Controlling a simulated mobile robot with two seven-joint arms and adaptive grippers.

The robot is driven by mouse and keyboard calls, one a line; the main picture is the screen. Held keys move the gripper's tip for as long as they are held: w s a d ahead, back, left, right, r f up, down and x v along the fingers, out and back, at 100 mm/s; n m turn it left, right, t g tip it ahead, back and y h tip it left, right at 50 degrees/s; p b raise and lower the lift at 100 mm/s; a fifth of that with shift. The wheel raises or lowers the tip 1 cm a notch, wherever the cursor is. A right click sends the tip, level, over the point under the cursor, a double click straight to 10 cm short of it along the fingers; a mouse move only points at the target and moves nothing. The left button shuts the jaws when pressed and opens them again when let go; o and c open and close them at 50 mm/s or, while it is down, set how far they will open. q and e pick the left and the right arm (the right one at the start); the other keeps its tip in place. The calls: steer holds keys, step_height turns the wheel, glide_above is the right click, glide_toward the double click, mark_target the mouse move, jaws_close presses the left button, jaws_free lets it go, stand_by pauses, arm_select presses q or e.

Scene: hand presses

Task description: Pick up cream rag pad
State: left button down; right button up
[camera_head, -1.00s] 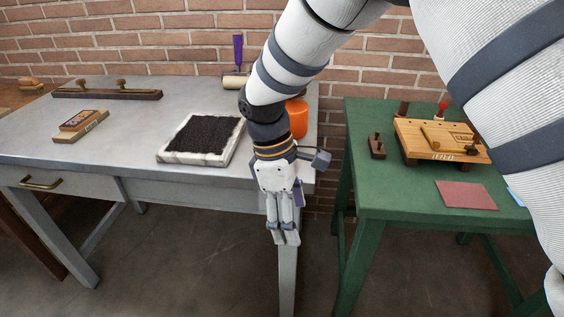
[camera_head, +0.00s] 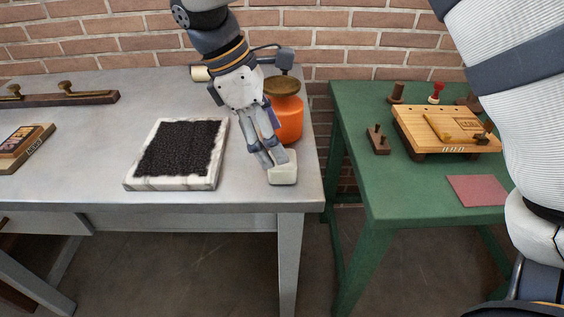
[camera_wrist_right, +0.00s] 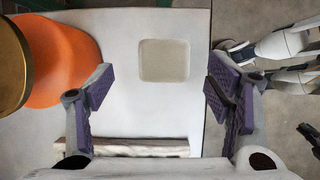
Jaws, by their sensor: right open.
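The cream rag pad (camera_head: 284,178) is a small pale block with rounded corners. It lies on the grey table near its front right corner. In the right wrist view the pad (camera_wrist_right: 164,60) shows whole on the pale tabletop, ahead of my fingers. My right gripper (camera_head: 272,158) points down over the pad's far side in the head view and hides part of it. In the right wrist view my right gripper (camera_wrist_right: 160,88) has its purple-padded fingers wide apart, with nothing between them. Contact with the pad cannot be told. My left gripper is not identifiable.
An orange container (camera_head: 287,122) with a brass-coloured top stands just behind my right gripper. A black inked slab (camera_head: 181,147) with a pale rim lies to the left. The grey table's (camera_head: 255,205) front edge is close to the pad. A green table (camera_head: 375,190) stands at right.

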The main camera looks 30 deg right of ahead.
steer(key=x, duration=0.5)
steer(key=shift+s+a+f, duration=0.15)
steer(key=shift+s+f, duration=0.1)
arm_select(q)
steer(key=shift+w+r, duration=0.25)
steer(key=shift+w, duration=0.1)
arm_select(e)
steer(key=c, duration=1.3)
